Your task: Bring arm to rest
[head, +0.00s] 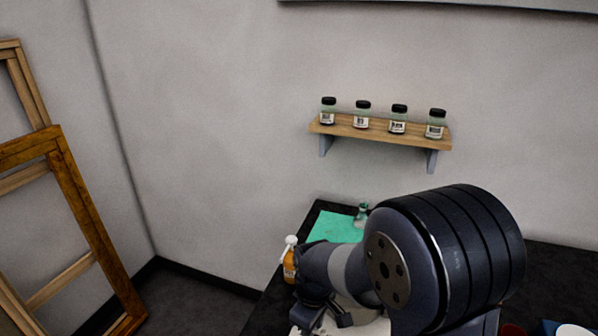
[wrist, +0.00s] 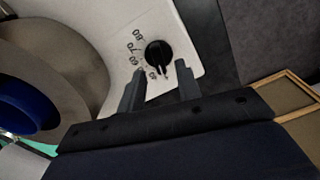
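My gripper (wrist: 158,72) shows in the wrist view with its two dark fingers apart and nothing held between them. Past the fingertips is a black knob (wrist: 158,54) on a white appliance (wrist: 188,22) with printed numbers such as 60, 70 and 80. I cannot tell whether the fingers touch the knob. In the head view my arm (head: 450,255) reaches over the dark table, bent low, and hides much of the tabletop. My gripper (head: 322,314) is low in that view, by the appliance's pale edge (head: 372,328), and its fingertips are hard to make out.
An orange bottle with a white top (head: 289,262), a green mat (head: 333,229) and a small green-capped bottle (head: 361,215) are on the table (head: 553,270). A wall shelf (head: 380,132) bears several jars. Wooden frames (head: 88,222) lean at left. A blue round thing (wrist: 32,108) is left of the gripper.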

